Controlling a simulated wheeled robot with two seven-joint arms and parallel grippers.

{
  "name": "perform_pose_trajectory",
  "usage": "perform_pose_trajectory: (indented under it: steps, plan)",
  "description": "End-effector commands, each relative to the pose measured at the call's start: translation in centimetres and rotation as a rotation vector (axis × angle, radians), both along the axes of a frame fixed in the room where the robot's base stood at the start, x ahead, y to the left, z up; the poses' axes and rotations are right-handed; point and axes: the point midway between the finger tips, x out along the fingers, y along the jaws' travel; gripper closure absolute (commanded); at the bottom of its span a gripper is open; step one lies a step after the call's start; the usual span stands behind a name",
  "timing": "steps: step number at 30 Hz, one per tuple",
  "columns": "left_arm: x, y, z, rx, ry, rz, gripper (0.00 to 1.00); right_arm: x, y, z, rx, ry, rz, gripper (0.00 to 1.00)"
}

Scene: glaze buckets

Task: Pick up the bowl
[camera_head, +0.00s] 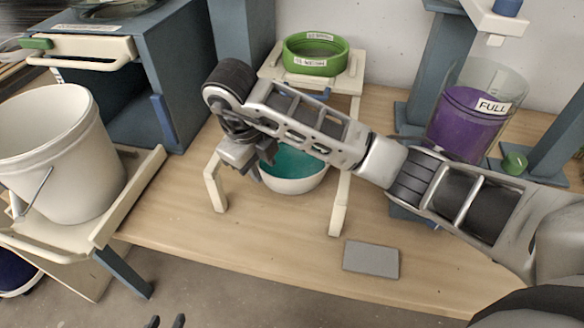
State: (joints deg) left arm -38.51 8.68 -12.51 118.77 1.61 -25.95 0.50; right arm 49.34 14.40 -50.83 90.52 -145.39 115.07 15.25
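The bowl (293,185) is white with teal inside. It sits on the wooden table, under a small cream stand (338,205). My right arm reaches across from the right above it and hides part of its rim. My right gripper (262,160) points down at the bowl's left rim; I cannot tell whether it touches the rim or how far apart its fingers are.
A green ring (315,55) sits on the stand. A white bucket (60,155) stands on a cream platform at left. A clear container of purple glaze marked FULL (468,120) stands at right. A grey slab (371,259) lies near the table's front edge.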

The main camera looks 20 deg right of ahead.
Motion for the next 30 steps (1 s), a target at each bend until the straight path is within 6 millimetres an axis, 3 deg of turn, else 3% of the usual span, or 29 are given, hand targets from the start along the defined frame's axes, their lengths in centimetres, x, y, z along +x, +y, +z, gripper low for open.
perform_pose_trajectory:
  steps: [3, 11, 18, 27, 30]
  plan:
    - [0.1, -0.1, 0.6, -0.003, -0.009, 0.0, 0.66, 0.2, -0.3, -1.5, 0.001, 0.002, 0.0, 0.71]
    - [0.1, -0.1, 0.9, -0.001, -0.01, -0.001, 0.66, 0.5, -0.9, -3.3, 0.0, 0.004, -0.001, 0.71]
    - [0.2, 0.0, 0.9, 0.007, -0.007, -0.003, 0.66, 1.2, -1.9, -6.6, 0.002, 0.003, 0.001, 0.71]
    - [0.3, 0.0, 0.9, 0.009, -0.01, -0.003, 0.66, 1.3, -2.0, -7.1, 0.002, -0.001, 0.001, 0.71]
    - [0.3, 0.0, 0.9, 0.009, -0.01, -0.003, 0.66, 1.3, -2.0, -7.1, 0.002, -0.001, 0.001, 0.96]
